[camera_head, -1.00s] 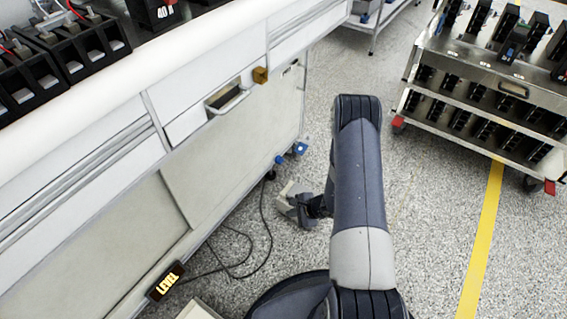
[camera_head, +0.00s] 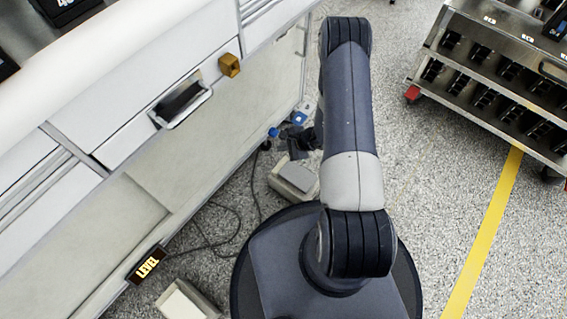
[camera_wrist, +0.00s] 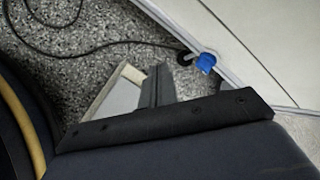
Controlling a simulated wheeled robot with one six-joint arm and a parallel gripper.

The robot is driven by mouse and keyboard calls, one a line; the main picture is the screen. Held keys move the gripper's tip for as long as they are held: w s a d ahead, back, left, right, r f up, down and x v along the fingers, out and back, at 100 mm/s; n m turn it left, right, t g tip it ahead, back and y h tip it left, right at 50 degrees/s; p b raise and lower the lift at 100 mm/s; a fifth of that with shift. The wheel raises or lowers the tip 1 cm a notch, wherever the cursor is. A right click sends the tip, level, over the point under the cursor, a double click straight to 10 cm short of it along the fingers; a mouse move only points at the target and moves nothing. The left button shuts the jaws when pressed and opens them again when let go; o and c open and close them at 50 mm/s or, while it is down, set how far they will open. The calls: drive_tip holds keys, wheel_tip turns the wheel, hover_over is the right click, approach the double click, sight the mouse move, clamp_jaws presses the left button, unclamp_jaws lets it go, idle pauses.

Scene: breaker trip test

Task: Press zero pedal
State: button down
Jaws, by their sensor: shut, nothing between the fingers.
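A foot pedal with a pale beige housing and a grey top plate (camera_head: 297,177) stands on the floor beside the bench, left of my arm. No label shows on it. It shows in the wrist view (camera_wrist: 121,98), partly hidden by my gripper and wrist. My gripper (camera_head: 300,148) is shut and empty, low at the pedal's far end and partly hidden by my arm. In the wrist view its dark fingers (camera_wrist: 157,77) overlap the pedal's right side. I cannot tell whether they touch. A second pale pedal (camera_head: 187,302) is at the lower left, near a lit "LEVEL" sign (camera_head: 147,265).
The white bench (camera_head: 190,190) runs along the left, with a drawer handle (camera_head: 183,104) and a brown block (camera_head: 230,65). A blue caster part (camera_wrist: 205,62) is near the gripper. A black cable (camera_head: 225,232) lies on the floor. A metal cart (camera_head: 480,85) stands right; the floor between is clear.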

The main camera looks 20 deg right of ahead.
drive_tip(key=b, duration=0.4)
hover_over(286, 166)
drive_tip(key=f, duration=0.7)
drive_tip(key=shift+w+a+f, duration=0.1)
drive_tip(key=shift+w+f, duration=0.1)
drive_tip(key=shift+f, duration=0.15)
drive_tip(key=shift+f+b, duration=0.55)
drive_tip(key=shift+s+f, duration=0.1)
drive_tip(key=shift+f, duration=0.05)
idle(0.9)
drive_tip(key=shift+f+b, duration=0.3)
drive_tip(key=shift+b, duration=0.4)
drive_tip(key=shift+f, duration=0.25)
